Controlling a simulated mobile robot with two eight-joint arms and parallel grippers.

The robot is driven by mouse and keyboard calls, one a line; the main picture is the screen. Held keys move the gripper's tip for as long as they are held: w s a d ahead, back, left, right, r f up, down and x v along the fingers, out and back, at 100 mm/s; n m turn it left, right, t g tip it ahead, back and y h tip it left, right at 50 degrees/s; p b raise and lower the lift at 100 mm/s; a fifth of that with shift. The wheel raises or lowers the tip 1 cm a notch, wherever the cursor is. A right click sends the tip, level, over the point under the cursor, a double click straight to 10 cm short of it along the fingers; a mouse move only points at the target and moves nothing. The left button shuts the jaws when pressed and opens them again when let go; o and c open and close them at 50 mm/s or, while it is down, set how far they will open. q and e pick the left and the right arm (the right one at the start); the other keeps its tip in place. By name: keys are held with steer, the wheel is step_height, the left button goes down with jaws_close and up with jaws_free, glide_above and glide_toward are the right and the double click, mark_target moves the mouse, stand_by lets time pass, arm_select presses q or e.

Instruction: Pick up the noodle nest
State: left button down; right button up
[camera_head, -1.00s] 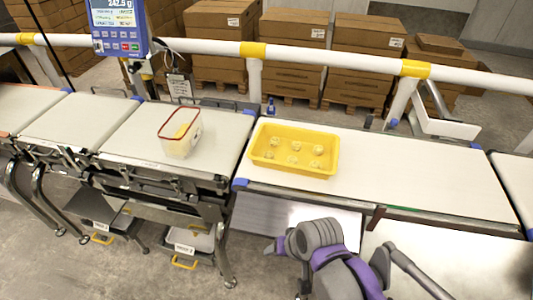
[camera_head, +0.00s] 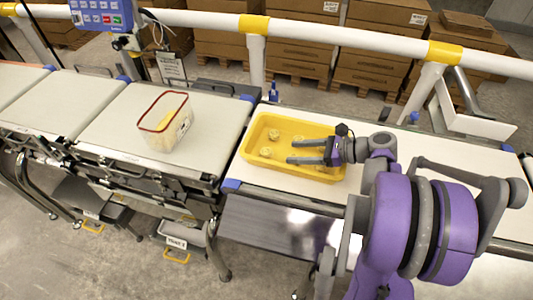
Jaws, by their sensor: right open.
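Several pale noodle nests sit in the yellow tray (camera_head: 250,172) on the white belt. A noodle nest (camera_head: 274,134) near the tray's back and another noodle nest (camera_head: 265,161) at the front left show clearly. Others are partly or wholly hidden by my right gripper. My right gripper (camera_head: 289,152) is open and empty over the tray, its two grey fingers pointing left toward the nests. I cannot tell its exact height above them. A clear, red-rimmed container (camera_head: 166,122) with pale yellow contents stands on the weighing belt to the left. My left gripper is out of view.
A blue weigher display (camera_head: 101,14) stands at the back left. A white guard rail with yellow joints (camera_head: 254,24) runs behind the belts. Cardboard boxes (camera_head: 375,60) are stacked beyond it. The belt right of the tray lies partly under my right arm.

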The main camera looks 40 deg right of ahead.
mark_target(273, 153)
steer(key=x, duration=0.8)
steer(key=shift+f, duration=0.2)
steer(key=shift+s, duration=0.1)
steer(key=c, duration=1)
